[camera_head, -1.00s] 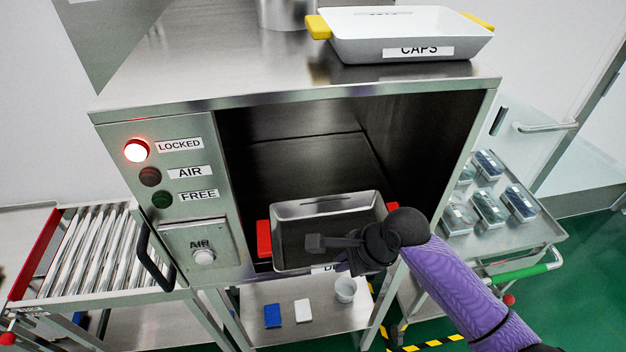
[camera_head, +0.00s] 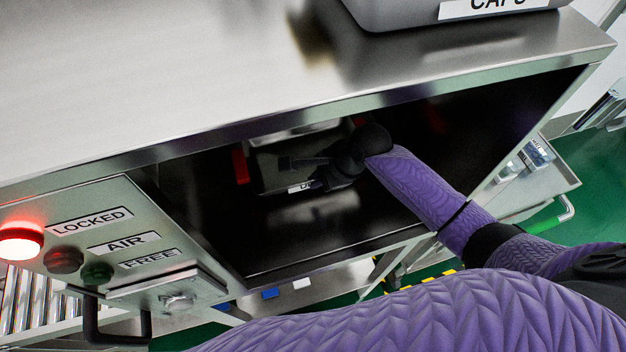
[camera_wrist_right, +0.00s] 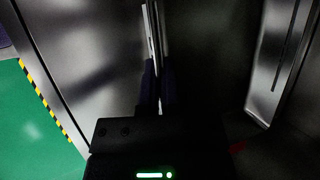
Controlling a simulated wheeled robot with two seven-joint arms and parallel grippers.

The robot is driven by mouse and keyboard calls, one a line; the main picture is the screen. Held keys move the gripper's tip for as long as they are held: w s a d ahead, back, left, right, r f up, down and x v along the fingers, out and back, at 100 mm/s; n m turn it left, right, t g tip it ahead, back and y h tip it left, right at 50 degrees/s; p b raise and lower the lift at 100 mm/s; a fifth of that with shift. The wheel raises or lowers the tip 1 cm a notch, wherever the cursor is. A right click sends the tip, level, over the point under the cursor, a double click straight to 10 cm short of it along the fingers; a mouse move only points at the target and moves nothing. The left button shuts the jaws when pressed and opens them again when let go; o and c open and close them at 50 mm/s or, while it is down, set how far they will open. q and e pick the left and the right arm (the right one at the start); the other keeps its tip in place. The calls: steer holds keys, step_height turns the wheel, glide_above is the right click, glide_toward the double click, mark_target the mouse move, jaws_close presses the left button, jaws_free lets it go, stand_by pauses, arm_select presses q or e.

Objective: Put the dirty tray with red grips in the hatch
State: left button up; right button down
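The dirty tray (camera_head: 298,134) is grey metal and sits inside the dark hatch opening (camera_head: 262,262), below the steel top. Its left red grip (camera_head: 240,167) shows; the right one is mostly hidden behind my wrist. A white label (camera_head: 300,187), partly covered, is on its front. My right gripper (camera_head: 318,165) reaches into the hatch at the tray's front side. In the right wrist view its purple fingers (camera_wrist_right: 156,85) stand close on both sides of a thin rim, apparently the tray's front wall. Whether the tray rests on the hatch floor is unclear. My left gripper is out of view.
A tray labelled CAPS (camera_head: 400,14) stands on the steel top. A red LOCKED lamp (camera_head: 20,243) is lit on the panel, beside dark AIR and FREE lamps. A side trolley (camera_head: 540,185) stands right of the hatch.

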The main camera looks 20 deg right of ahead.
mark_target(308, 195)
step_height(308, 195, down, 4)
steer(key=shift+f+b, duration=0.1)
steer(key=shift+b, duration=0.65)
steer(key=shift+w, duration=0.1)
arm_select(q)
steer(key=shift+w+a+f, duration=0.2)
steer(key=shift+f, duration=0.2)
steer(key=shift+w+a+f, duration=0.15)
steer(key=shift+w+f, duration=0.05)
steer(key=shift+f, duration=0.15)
arm_select(e)
steer(key=c, duration=0.8)
jaws_free()
steer(key=shift+r, duration=0.25)
arm_select(q)
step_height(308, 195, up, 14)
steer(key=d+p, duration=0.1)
steer(key=p, duration=1.3)
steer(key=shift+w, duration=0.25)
arm_select(e)
steer(key=v, duration=1.1)
steer(key=shift+d+r, duration=0.2)
steer(key=shift+r, duration=0.1)
